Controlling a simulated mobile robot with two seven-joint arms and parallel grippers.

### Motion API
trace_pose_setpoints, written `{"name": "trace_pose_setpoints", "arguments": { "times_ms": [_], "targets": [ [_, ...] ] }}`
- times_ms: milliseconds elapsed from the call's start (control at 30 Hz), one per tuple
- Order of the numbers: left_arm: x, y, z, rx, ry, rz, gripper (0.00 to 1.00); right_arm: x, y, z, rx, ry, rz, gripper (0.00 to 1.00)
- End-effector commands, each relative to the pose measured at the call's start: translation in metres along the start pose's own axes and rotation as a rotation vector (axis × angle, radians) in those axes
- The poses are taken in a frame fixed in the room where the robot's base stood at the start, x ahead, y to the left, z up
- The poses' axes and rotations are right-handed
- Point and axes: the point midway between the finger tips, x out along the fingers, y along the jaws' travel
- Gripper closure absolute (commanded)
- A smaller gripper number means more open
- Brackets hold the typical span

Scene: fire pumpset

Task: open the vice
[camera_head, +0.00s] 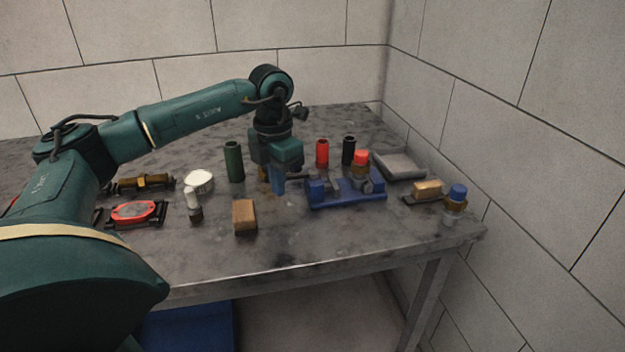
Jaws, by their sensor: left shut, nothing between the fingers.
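The blue vice (345,193) stands on the right part of the grey table, with its screw end and handle towards the left. A brass piece with a red-orange top (361,158) shows at the vice, at its far side; I cannot tell whether it is clamped or stands behind. My left gripper (277,186) points down just left of the vice, close to its handle end. Its fingers are shut with nothing between them. Whether they touch the vice handle cannot be told. My right gripper is not in view.
Green (234,161), red (322,152) and black (348,150) cylinders stand behind. A grey tray (399,165), a brush (427,191) and a blue-capped piece (456,199) are right. The front strip is clear.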

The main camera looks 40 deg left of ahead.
Motion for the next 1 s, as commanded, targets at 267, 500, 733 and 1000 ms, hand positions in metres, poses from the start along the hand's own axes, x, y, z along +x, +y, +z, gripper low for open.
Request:
{"name": "trace_pose_setpoints", "arguments": {
  "times_ms": [267, 500, 733, 1000],
  "targets": [
    [-0.007, -0.002, 0.000, 0.000, 0.000, 0.000, 1.00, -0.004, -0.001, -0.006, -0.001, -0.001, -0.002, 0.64],
    [-0.026, -0.002, 0.000, 0.000, 0.002, 0.000, 1.00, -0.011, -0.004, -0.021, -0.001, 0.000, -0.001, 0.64],
    [-0.045, -0.002, 0.000, 0.000, 0.001, 0.000, 1.00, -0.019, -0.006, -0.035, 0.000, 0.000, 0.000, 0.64],
    [-0.067, -0.002, 0.000, 0.000, 0.000, 0.000, 1.00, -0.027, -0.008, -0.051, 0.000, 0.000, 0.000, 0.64]
  ]
}}
